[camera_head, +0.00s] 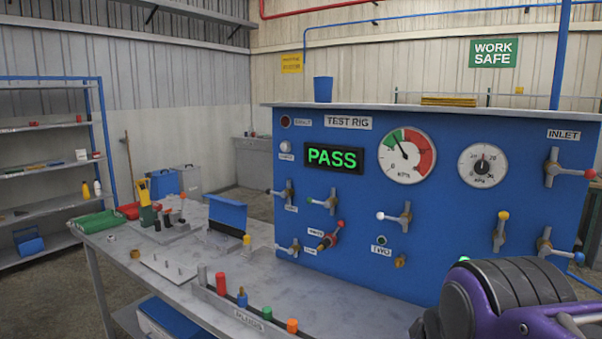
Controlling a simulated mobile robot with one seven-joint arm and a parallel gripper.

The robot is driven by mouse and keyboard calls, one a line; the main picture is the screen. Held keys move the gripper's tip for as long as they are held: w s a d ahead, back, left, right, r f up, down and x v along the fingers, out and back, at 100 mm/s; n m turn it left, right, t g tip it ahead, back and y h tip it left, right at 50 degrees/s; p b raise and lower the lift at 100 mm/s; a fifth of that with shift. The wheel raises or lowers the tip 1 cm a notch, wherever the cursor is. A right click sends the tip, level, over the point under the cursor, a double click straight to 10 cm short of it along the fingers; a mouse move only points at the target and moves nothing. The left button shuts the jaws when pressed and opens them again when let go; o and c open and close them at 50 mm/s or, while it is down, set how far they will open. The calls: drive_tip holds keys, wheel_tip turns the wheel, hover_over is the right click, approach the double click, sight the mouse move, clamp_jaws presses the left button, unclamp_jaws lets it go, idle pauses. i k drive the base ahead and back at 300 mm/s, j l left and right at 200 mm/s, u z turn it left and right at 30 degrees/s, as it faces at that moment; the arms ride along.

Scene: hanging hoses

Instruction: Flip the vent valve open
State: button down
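The blue test rig panel (450,205) stands on the bench and carries several lever valves. One valve with a red tip (330,237) sits low on the left half, beside a small label too blurred to read surely. Other valves have a green tip (328,201), a white tip (398,217) and a yellow tip (501,230). The red-tipped inlet valve (565,170) is at the upper right. I cannot tell from the labels which one is the vent valve. My purple and black arm shows at the lower right; my gripper is out of view.
The display (335,158) reads PASS. A large gauge (407,156) and a small gauge (483,165) sit on the panel. The bench (200,262) holds a rack of plugs (250,317), a blue tray and tools. A shelf (45,207) stands at left.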

sight(283, 194)
drive_tip(key=i+j+z, duration=0.1)
drive_tip(key=j, duration=0.35)
drive_tip(key=i+j+z, duration=0.15)
drive_tip(key=j, duration=0.3)
drive_tip(key=i+j+z, duration=0.1)
drive_tip(key=i+j, duration=0.15)
drive_tip(key=j, duration=0.25)
drive_tip(key=i+j+z, duration=0.1)
drive_tip(key=j, duration=0.4)
drive_tip(key=i+j+z, duration=0.1)
drive_tip(key=j, duration=0.4)
drive_tip(key=i+j+z, duration=0.15)
drive_tip(key=j, duration=0.35)
